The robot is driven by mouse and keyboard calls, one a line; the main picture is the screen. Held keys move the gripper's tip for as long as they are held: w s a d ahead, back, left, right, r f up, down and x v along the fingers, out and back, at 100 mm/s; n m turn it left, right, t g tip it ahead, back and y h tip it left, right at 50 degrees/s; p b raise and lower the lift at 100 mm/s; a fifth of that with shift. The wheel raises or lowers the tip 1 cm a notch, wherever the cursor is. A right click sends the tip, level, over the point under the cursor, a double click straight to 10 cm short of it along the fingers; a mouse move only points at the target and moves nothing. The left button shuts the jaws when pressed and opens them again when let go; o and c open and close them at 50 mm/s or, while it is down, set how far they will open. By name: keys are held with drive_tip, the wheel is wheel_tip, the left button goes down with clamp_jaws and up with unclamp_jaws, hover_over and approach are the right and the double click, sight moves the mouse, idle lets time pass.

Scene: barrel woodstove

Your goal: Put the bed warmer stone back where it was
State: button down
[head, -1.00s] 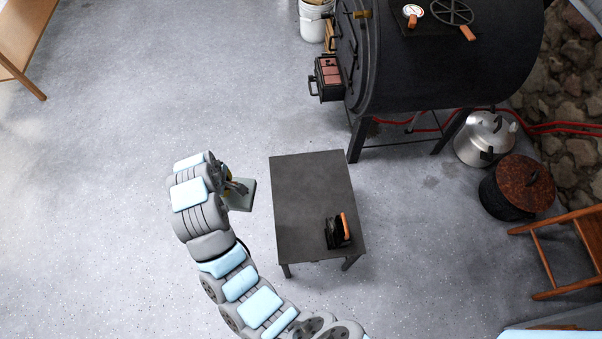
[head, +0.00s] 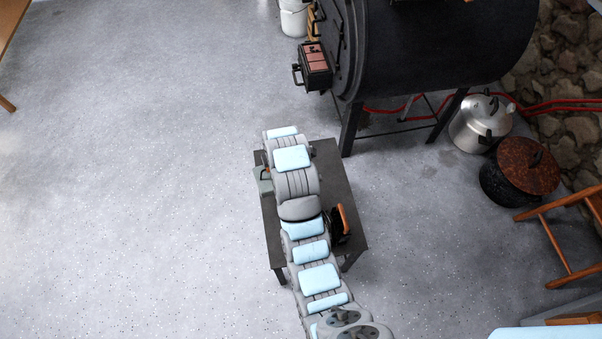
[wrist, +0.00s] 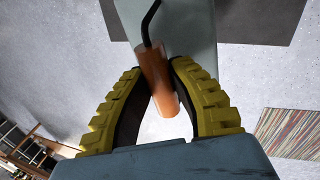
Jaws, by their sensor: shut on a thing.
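The bed warmer stone is a grey-green slab (wrist: 190,22) with a bent black wire handle and an orange-brown wooden grip. In the wrist view my gripper (wrist: 158,72) has its yellow-backed fingers shut on the wooden grip, and the slab lies beyond it. In the head view part of the stone (head: 264,184) shows at the left of my arm, over the left edge of the dark table (head: 338,175). My arm hides most of the stone and my gripper there. I cannot tell whether the stone touches the table top.
A black iron with a wooden handle (head: 341,222) stands on the table, close to my arm's right side. The black barrel stove (head: 430,50) is behind the table. A silver pot (head: 480,122) and brown pot (head: 520,172) stand right. The floor at left is clear.

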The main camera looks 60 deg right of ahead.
drive_tip(key=s+d+f+n+b, duration=0.3)
drive_tip(key=s+d+f+b, duration=0.4)
drive_tip(key=s+f, duration=0.15)
drive_tip(key=w+d+f+b, duration=0.4)
drive_tip(key=w+d+f, duration=0.4)
drive_tip(key=d, duration=0.1)
drive_tip(key=shift+w+d+f+y, duration=0.15)
drive_tip(key=shift+w+f+y, duration=0.15)
drive_tip(key=shift+w+y, duration=0.1)
idle(0.8)
drive_tip(key=shift+w+d+f+b, duration=0.1)
drive_tip(key=shift+d+b, duration=0.05)
drive_tip(key=shift+b, duration=0.15)
drive_tip(key=shift+s+b+x, duration=0.1)
drive_tip(key=shift+b+x, duration=0.15)
drive_tip(key=shift+x, duration=0.5)
drive_tip(key=shift+s+b+x, duration=0.15)
drive_tip(key=shift+b+x, duration=0.05)
drive_tip(key=shift+x, duration=0.55)
drive_tip(key=shift+f, duration=0.2)
